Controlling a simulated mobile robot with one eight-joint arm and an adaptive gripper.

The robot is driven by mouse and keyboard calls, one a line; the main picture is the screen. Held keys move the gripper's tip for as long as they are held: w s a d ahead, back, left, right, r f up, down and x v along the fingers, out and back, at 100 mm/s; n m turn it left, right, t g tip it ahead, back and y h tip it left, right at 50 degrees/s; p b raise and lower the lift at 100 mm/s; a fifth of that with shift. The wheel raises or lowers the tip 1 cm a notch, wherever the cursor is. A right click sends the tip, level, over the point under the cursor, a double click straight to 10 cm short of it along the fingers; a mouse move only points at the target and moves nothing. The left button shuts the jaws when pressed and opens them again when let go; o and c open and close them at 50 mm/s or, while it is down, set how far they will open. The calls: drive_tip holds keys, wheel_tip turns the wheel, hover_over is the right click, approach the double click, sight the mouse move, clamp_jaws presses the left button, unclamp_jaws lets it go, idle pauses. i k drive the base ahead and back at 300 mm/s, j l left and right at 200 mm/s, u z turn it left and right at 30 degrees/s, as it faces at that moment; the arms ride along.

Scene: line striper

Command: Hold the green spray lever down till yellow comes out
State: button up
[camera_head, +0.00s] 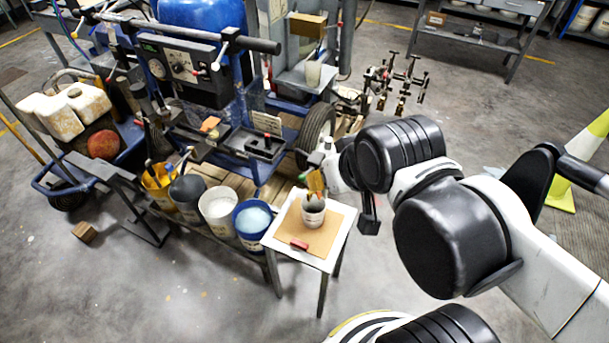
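The line striper (185,65) fills the upper left, with a blue tank (205,15) and a grey control panel. Red-tipped levers show on and near the panel. I cannot clearly make out a green spray lever; a small green patch (316,159) shows left of my wrist, but I cannot tell what it belongs to. My arm reaches in from the right. My gripper (369,214) seems to be the dark part hanging below the wrist, right of the small white table. Its fingers are too small and partly hidden to tell open from shut. I see nothing held.
The small table (340,222) bears a cup (312,213) of brushes and a red block (299,244). Several buckets stand left of it, one yellow-stained (158,182). A striper wheel (316,133) is behind the table. A green-yellow cone (588,150) stands right.

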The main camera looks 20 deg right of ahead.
sight(302, 177)
drive_tip(key=j+z, duration=0.9)
drive_tip(key=j, duration=0.2)
